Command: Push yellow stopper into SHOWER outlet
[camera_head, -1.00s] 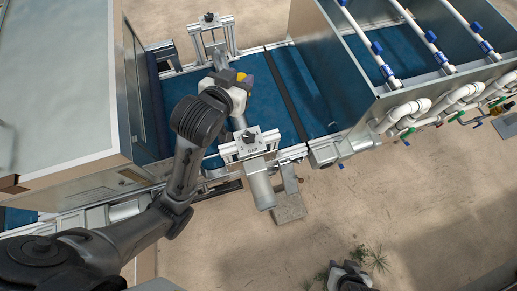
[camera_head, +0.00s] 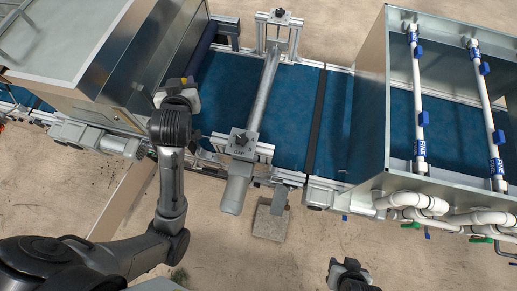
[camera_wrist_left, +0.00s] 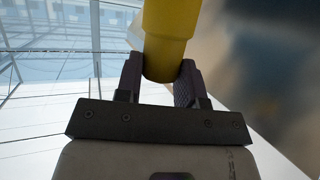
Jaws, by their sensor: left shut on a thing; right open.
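My left gripper (camera_head: 180,88) is over the blue conveyor, beside the grey cabinet on the left. In the left wrist view its two dark fingers (camera_wrist_left: 160,88) are shut on the yellow stopper (camera_wrist_left: 168,38), a smooth stepped cylinder. The stopper is not clearly visible in the head view. My right gripper (camera_head: 350,272) is at the bottom edge, open and apart from the machine. No label reading SHOWER can be made out. White pipe elbows (camera_head: 425,203) run along the front of the metal box on the right.
A roller (camera_head: 265,85) crosses the blue belt (camera_head: 225,95) between two adjustable brackets. The metal box (camera_head: 372,110) holds white pipes with blue valves (camera_head: 422,118). A grey cabinet (camera_head: 150,55) stands left. The floor in front is mostly clear.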

